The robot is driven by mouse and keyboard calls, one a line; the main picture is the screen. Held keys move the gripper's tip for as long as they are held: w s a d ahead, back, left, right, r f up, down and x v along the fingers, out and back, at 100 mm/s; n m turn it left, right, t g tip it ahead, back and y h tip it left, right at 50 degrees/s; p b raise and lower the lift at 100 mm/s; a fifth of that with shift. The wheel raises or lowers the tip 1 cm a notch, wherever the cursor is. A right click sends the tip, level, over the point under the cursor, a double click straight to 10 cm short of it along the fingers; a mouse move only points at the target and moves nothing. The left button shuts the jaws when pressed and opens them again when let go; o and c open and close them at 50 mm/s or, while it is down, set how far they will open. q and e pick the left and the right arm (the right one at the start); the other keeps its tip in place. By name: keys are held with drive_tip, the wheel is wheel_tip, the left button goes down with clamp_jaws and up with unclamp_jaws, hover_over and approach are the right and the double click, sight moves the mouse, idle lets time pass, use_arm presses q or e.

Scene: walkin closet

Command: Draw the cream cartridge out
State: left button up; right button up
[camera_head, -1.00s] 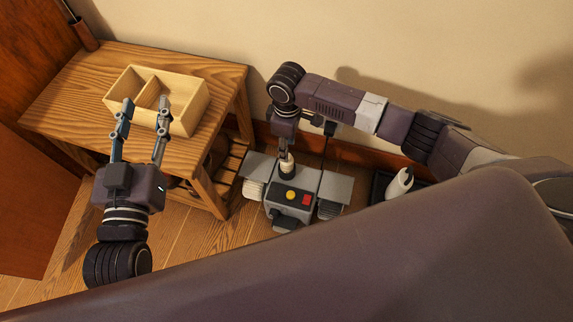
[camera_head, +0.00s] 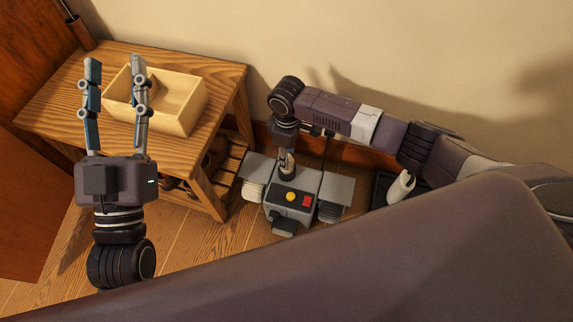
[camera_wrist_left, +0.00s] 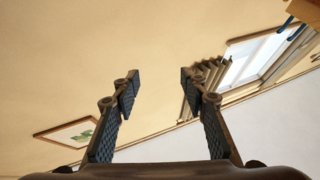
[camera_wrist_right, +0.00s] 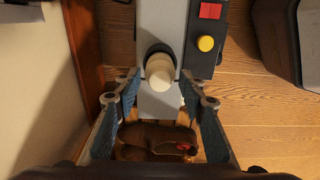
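The cream cartridge (camera_wrist_right: 160,72) stands in a dark round collar on the grey machine (camera_wrist_right: 157,20). In the right wrist view it lies between the fingertips of my right gripper (camera_wrist_right: 159,80), which is open with a gap on each side. In the head view my right gripper (camera_head: 286,160) points down over the machine (camera_head: 278,213) and largely hides the cartridge. My left gripper (camera_head: 115,65) is open and empty, raised beside the wooden box in the picture.
A two-part wooden box (camera_head: 166,122) sits on a wooden bench (camera_head: 55,100) at left. The machine has a yellow button (camera_head: 290,197) and a red button (camera_head: 306,202). A white bottle (camera_head: 401,187) stands in a dark tray at right. The wall is close behind.

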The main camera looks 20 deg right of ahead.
drive_tip(key=shift+c, duration=0.4)
drive_tip(key=c, duration=0.8)
drive_tip(key=shift+o, duration=0.2)
drive_tip(key=shift+r, duration=0.1)
